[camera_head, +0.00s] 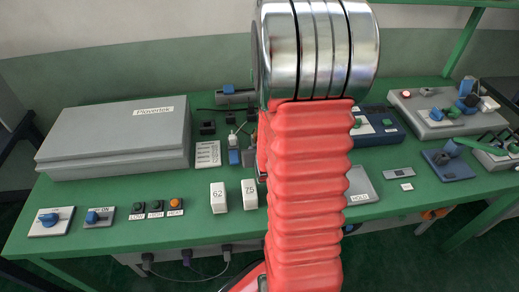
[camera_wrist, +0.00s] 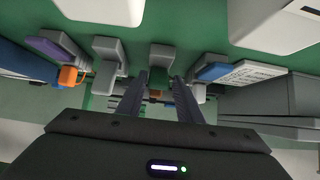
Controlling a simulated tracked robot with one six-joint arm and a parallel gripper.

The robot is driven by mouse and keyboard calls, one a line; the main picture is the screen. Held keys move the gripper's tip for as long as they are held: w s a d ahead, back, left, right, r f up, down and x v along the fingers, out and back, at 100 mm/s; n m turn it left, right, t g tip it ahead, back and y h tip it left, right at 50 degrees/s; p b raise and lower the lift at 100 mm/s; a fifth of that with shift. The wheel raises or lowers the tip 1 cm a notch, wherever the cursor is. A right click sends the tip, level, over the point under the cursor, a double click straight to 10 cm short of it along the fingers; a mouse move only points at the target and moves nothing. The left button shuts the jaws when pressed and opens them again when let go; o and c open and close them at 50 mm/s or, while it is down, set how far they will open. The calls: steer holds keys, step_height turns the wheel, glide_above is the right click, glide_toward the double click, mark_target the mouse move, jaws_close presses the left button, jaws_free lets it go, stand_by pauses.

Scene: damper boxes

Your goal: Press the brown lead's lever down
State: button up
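In the wrist view my gripper (camera_wrist: 158,77) has its two dark fingers apart, with nothing held between them. Beyond the fingertips stands a grey block (camera_wrist: 162,56) with a green part (camera_wrist: 158,77) under it. A small brown patch (camera_wrist: 155,93) shows in the gap between the fingers; I cannot tell whether it is the brown lead or its lever, nor whether a lever is up or down. In the head view my red arm covers the middle of the bench and hides my gripper and whatever is beneath it.
Near the fingers in the wrist view are another grey block (camera_wrist: 107,48), a purple piece (camera_wrist: 55,43) and an orange piece (camera_wrist: 69,76). In the head view, a big grey Plovertek case (camera_head: 115,135) and white boxes 62 (camera_head: 218,198) and 75 (camera_head: 249,195) stand on the green bench.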

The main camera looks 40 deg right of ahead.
steer(key=shift+o, duration=1.1)
steer(key=shift+d, duration=0.1)
steer(key=shift+r, duration=0.2)
steer(key=shift+r, duration=4.8)
steer(key=shift+r+g, duration=0.9)
steer(key=shift+r, duration=1.95)
steer(key=s+a+g+y, duration=0.3)
steer(key=s, duration=0.2)
steer(key=shift+a+f+y, duration=0.2)
steer(key=shift+f+y, duration=0.1)
steer(key=shift+f, duration=0.15)
